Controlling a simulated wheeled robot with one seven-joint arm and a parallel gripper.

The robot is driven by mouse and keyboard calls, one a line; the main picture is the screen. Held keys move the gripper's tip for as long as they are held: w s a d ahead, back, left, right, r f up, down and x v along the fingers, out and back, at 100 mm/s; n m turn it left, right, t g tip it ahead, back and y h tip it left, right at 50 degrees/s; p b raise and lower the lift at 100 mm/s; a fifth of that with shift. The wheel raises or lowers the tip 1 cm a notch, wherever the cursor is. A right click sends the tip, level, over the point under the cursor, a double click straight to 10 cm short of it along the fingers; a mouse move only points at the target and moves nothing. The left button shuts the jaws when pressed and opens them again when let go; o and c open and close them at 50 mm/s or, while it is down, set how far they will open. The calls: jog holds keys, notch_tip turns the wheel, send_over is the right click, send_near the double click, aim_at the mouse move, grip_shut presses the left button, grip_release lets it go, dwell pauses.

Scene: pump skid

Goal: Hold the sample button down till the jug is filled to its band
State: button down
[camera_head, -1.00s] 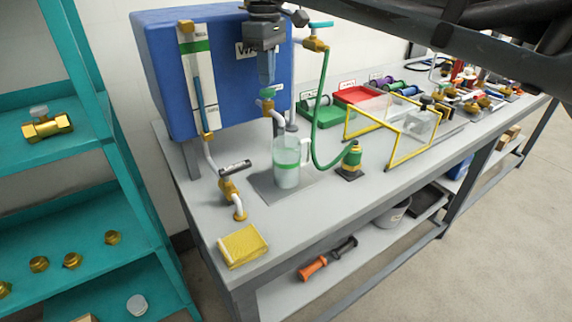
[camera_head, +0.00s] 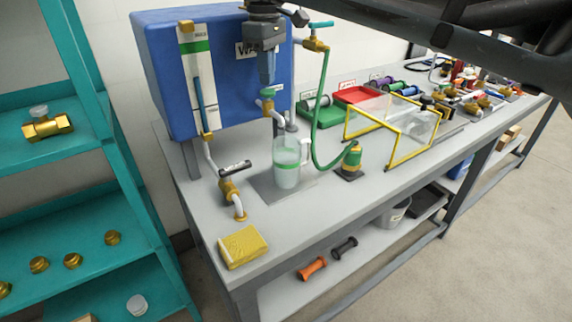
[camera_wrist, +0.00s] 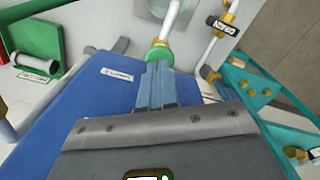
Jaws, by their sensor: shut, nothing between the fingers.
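My gripper (camera_head: 267,82) is shut and empty, pointing down in front of the blue tank. Its fingertips are at the green sample button (camera_head: 267,93) on top of the spout valve; contact is hard to make out. In the wrist view the shut fingers (camera_wrist: 155,88) reach the green button (camera_wrist: 158,54).
The blue tank (camera_head: 165,75) with a sight gauge (camera_head: 197,85) stands behind. A green hose (camera_head: 318,105) runs down right of the jug to a brass fitting (camera_head: 350,162). A yellow-framed clear guard (camera_head: 397,125) is farther right.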

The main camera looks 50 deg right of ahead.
jog(key=shift+f, duration=0.25)
dwell(0.4)
jog(key=shift+f, duration=0.35)
jog(key=shift+f+b, duration=0.45)
jog(key=shift+f, duration=0.15)
dwell(1.2)
jog(key=shift+r+p, duration=0.85)
jog(key=shift+r, duration=0.4)
jog(key=shift+f, duration=0.1)
jog(key=shift+f, duration=0.1)
jog(key=shift+f+b, duration=0.3)
jog(key=shift+f, duration=0.05)
jog(key=shift+f, duration=0.7)
dwell(1.2)
